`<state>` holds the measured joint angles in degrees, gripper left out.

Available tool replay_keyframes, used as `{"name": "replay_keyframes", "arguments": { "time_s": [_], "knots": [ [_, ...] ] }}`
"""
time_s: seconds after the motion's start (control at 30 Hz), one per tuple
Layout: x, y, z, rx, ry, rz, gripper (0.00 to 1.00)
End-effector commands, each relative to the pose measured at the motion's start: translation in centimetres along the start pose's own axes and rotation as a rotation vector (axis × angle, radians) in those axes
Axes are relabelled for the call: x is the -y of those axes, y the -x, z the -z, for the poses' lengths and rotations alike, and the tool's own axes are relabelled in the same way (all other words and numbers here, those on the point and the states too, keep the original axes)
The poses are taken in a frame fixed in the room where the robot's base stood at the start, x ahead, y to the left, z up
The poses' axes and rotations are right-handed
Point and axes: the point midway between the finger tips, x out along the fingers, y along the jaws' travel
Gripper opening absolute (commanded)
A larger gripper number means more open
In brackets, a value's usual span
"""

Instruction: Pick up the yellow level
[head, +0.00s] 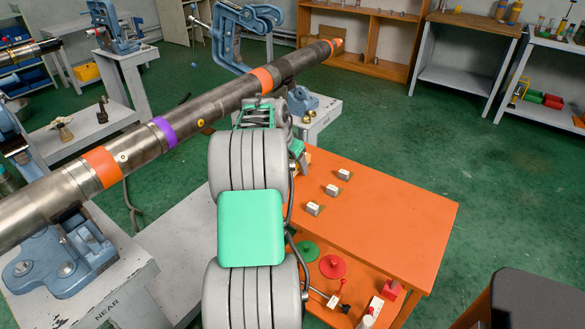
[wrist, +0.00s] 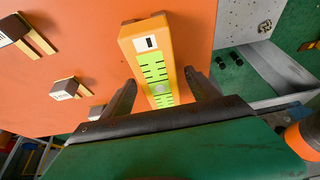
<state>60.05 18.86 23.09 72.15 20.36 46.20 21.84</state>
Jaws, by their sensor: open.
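The yellow level (wrist: 148,45) is a yellow-orange bar with a green, black-marked face, and it lies on the orange table top (wrist: 80,30) in the wrist view. My gripper (wrist: 161,84) is open, with one dark finger on each side of the level's near part. Small gaps show between the fingers and the level, and I cannot tell whether either touches it. The level's near end is hidden behind the gripper body. In the head view my arm covers most of the area around the gripper, and I cannot make out the level clearly there.
Several small white-and-tan blocks, one of them here (head: 332,190), stand on the orange table (head: 400,215). A long steel pipe (head: 135,135) with orange and purple bands runs across blue vises left of my arm. Green floor lies open right of the table.

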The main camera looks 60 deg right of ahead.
Motion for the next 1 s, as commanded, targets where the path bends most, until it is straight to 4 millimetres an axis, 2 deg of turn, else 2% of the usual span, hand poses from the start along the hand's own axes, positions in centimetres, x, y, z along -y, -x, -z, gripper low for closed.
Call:
{"name": "replay_keyframes", "arguments": {
  "time_s": [0.53, 1.0],
  "knots": [
    [0.01, -0.41, -0.20, 0.000, 0.001, 0.000, 0.69],
    [0.01, -0.40, -0.20, 0.000, 0.001, 0.000, 0.31]
  ]
}}
